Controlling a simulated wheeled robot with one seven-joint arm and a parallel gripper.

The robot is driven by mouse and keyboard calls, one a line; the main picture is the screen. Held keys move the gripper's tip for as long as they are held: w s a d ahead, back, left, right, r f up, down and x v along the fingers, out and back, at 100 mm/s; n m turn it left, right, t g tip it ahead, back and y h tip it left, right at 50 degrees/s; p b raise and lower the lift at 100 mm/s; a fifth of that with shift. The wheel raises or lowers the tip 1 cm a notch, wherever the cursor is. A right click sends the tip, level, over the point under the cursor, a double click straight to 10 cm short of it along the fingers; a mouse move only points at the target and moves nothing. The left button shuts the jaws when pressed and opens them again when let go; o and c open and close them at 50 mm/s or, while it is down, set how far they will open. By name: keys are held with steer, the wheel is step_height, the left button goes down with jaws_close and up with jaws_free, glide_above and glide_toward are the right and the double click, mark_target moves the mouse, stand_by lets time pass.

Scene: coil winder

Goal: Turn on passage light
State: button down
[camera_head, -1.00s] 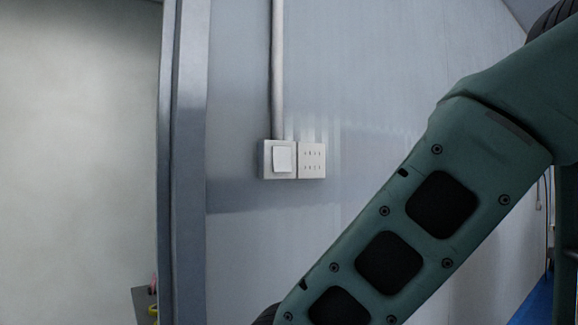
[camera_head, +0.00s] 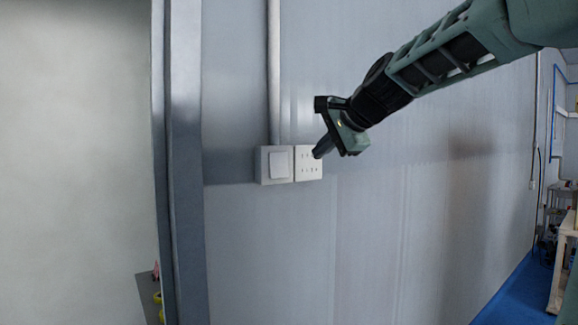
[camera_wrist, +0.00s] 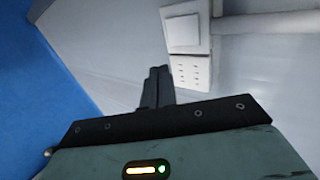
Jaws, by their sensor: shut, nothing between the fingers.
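The light switch (camera_head: 279,165) is a white rocker in a grey-white box on the wall, at the centre of the head view. A white socket plate (camera_head: 308,170) adjoins it on the right. In the wrist view the switch (camera_wrist: 184,31) is at the top, with the socket plate (camera_wrist: 191,73) below it. My gripper (camera_head: 320,151) is shut and empty. In the head view its tips overlap the upper right of the socket plate, to the right of the switch. In the wrist view the fingers (camera_wrist: 157,84) appear beside the socket plate; contact cannot be told.
A pipe (camera_head: 274,70) runs up the wall from the switch box. A metal door frame post (camera_head: 184,170) stands left of it, with an opening beyond. A shelf (camera_head: 563,260) stands far right above blue floor (camera_head: 515,300). The wall below the switch is clear.

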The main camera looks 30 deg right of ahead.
steer(key=shift+f, duration=0.1)
steer(key=p, duration=0.2)
glide_toward(282, 177)
step_height(282, 177, down, 3)
steer(key=shift+w+f+p, duration=0.2)
steer(key=shift+w+p, duration=0.4)
steer(key=shift+w, duration=0.7)
steer(key=shift+w+f+p, duration=0.2)
steer(key=shift+w+p, duration=0.35)
steer(key=shift+w, duration=0.75)
steer(key=shift+f, duration=0.1)
steer(key=shift+w+f+b, duration=0.15)
steer(key=shift+f+b, duration=0.2)
steer(key=shift+b, duration=0.9)
steer(key=shift+w+r, duration=0.1)
steer(key=shift+r, duration=0.25)
